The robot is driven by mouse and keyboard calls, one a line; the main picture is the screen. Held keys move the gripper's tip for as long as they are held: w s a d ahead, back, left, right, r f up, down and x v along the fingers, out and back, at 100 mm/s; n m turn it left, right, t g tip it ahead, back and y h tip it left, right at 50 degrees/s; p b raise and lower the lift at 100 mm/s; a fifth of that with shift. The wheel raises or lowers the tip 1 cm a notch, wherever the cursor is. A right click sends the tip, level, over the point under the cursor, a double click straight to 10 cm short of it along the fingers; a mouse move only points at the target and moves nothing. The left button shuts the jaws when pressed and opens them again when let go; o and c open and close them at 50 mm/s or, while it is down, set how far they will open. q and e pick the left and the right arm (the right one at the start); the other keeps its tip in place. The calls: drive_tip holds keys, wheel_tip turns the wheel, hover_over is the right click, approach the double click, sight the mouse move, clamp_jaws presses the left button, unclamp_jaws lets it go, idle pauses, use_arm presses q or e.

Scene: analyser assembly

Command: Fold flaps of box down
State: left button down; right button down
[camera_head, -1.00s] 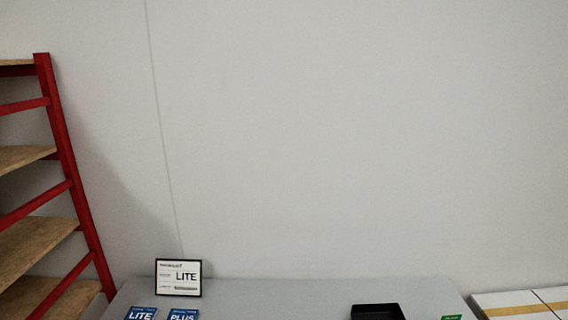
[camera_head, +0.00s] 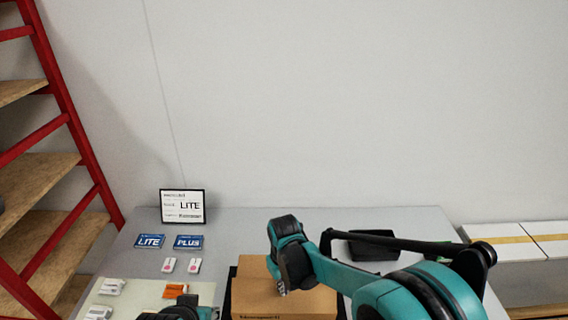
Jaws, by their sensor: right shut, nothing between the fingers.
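A brown cardboard box (camera_head: 252,300) stands at the bottom centre, cut off by the lower edge of the picture. Its upper face looks mostly flat and covered; my right arm hides part of it, and I cannot tell the state of each flap. My right gripper (camera_head: 282,290) is shut and empty, pointing down at the top of the box; I cannot tell whether it touches. A dark and teal piece of my left arm shows at the bottom edge, left of the box; its fingers are not visible.
A black tray (camera_head: 372,247) lies behind my right arm. A red shelf rack (camera_head: 75,125) stands at far left; white boxes (camera_head: 520,240) are right.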

drive_tip(key=shift+w+f, duration=0.3)
drive_tip(key=shift+w, duration=0.2)
drive_tip(key=shift+w+f+b, duration=0.45)
drive_tip(key=shift+f+b, duration=0.1)
drive_tip(key=shift+b, duration=0.15)
drive_tip(key=shift+w+f, duration=0.35)
drive_tip(key=shift+w, duration=0.1)
drive_tip(key=shift+w+f+b, duration=0.55)
drive_tip(key=shift+f+b, duration=0.35)
drive_tip(key=shift+b, duration=0.05)
drive_tip(key=shift+s, duration=0.1)
drive_tip(key=shift+f+b, duration=0.35)
